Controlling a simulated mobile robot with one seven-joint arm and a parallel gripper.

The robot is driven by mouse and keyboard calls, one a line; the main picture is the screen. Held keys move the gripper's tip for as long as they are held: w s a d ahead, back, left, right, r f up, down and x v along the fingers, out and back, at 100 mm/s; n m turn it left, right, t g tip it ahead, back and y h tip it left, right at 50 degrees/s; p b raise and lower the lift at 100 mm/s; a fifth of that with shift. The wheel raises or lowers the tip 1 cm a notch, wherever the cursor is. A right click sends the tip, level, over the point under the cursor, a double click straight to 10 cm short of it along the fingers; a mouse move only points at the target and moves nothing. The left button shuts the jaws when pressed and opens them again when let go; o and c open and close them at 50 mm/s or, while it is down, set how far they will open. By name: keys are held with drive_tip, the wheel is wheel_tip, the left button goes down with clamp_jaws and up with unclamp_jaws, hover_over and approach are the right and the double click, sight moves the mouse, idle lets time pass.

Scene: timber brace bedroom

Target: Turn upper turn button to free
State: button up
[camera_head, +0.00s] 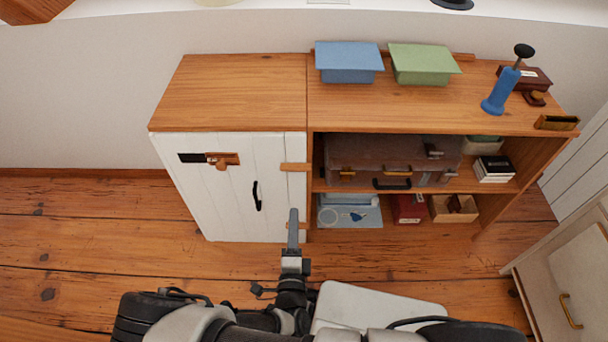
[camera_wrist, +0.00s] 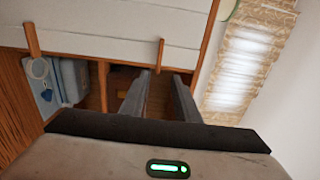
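The upper turn button (camera_head: 295,167) is a small wooden bar lying level across the right edge of the white cabinet door (camera_head: 225,205) and onto the divider. In the wrist view, turned sideways, the upper turn button (camera_wrist: 160,55) appears just beyond my fingertips, roughly in line with the gap between them. A lower turn button (camera_wrist: 32,38) shows at the left there; in the head view my gripper (camera_head: 293,212) partly covers it. My gripper (camera_wrist: 162,74) is open and empty, its two fingers apart. No contact with the upper button is visible.
The door has a black handle (camera_head: 257,196) and a wooden latch (camera_head: 222,159). Open shelves to the right hold a brown suitcase (camera_head: 370,155) and several boxes. Blue (camera_head: 349,75) and green (camera_head: 425,77) bins stand on top. Floor left of the cabinet is clear.

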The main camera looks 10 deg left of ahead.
sight(296, 171)
drive_tip(key=b+x, duration=0.3)
drive_tip(key=x, duration=1.4)
drive_tip(key=shift+w+a+f, duration=0.1)
clamp_jaws()
